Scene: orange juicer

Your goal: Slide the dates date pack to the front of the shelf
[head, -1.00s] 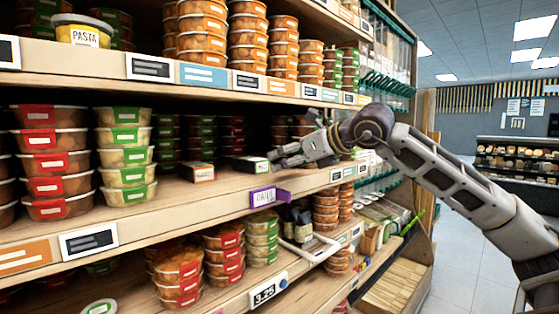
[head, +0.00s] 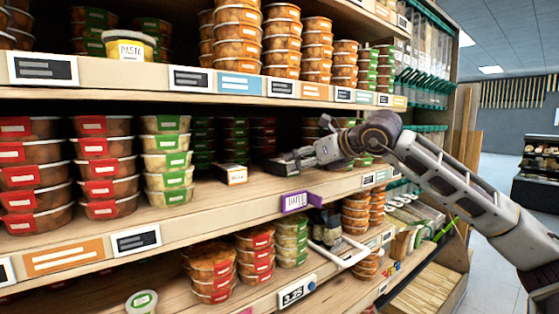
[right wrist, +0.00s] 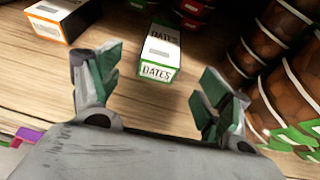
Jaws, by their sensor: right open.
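In the head view my right gripper (head: 290,160) reaches low over the middle shelf and largely hides the pack. A purple dates label (head: 296,201) is on the shelf's front edge. My left gripper is not in view.
An orange-edged box (head: 231,173) sits left of the dates pack. Stacks of brown tubs (right wrist: 270,40) stand close to the right finger. The upper shelf (head: 200,80) overhangs. Bare wood lies before the boxes.

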